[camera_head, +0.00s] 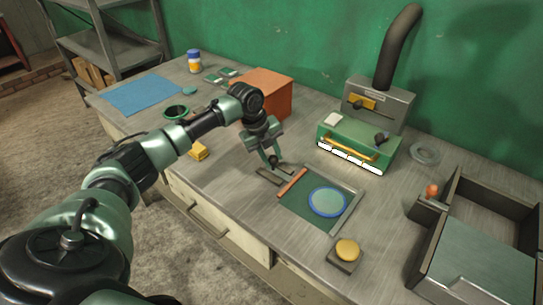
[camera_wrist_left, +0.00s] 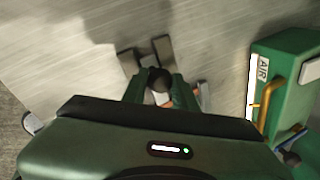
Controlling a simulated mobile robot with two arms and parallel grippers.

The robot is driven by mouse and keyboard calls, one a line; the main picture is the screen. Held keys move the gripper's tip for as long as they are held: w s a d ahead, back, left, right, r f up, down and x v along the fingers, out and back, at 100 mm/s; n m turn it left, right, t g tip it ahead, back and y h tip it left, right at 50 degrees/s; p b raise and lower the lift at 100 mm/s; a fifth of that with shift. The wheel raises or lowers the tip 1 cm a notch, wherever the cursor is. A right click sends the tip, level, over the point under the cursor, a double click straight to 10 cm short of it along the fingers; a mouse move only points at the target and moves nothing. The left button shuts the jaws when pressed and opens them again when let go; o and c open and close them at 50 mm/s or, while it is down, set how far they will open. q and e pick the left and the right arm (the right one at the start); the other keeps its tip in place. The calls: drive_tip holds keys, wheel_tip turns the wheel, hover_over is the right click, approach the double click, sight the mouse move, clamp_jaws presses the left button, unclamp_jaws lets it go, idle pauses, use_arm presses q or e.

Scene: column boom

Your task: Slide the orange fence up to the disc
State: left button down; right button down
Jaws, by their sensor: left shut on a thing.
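The orange fence (camera_head: 293,183) is a thin bar along the left side of a dark green mat. The blue-rimmed, pale green disc (camera_head: 327,202) lies on the mat to its right, with a strip of bare mat between them. The fingers hide the rest of the grip. My right gripper is not in view.
A green machine (camera_head: 358,142) with a brass handle stands behind the mat. A yellow button on a block (camera_head: 345,252) is in front. A grey tray (camera_head: 480,265) is at right. An orange box (camera_head: 265,95) stands behind my left arm.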

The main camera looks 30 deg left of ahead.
sight(286, 179)
use_arm(q)
drive_tip(key=shift+d+r+p, duration=0.15)
drive_tip(key=shift+d+p, duration=0.15)
drive_tip(key=shift+p, duration=0.05)
drive_tip(key=d+p, duration=0.2)
drive_tip(key=d, duration=0.1)
drive_tip(key=d+p, duration=0.1)
drive_tip(key=d, duration=0.1)
drive_tip(key=shift+s+d, duration=0.15)
drive_tip(key=shift+s, duration=0.1)
drive_tip(key=shift+d, duration=0.15)
drive_tip(key=c, duration=1.1)
unclamp_jaws()
drive_tip(key=shift+a+r, duration=0.2)
drive_tip(key=shift+r, duration=0.1)
drive_tip(key=d+b+v, duration=0.1)
drive_tip(key=v, duration=0.5)
drive_tip(key=shift+s+a+r, duration=0.25)
drive_tip(key=shift+a+r, duration=0.2)
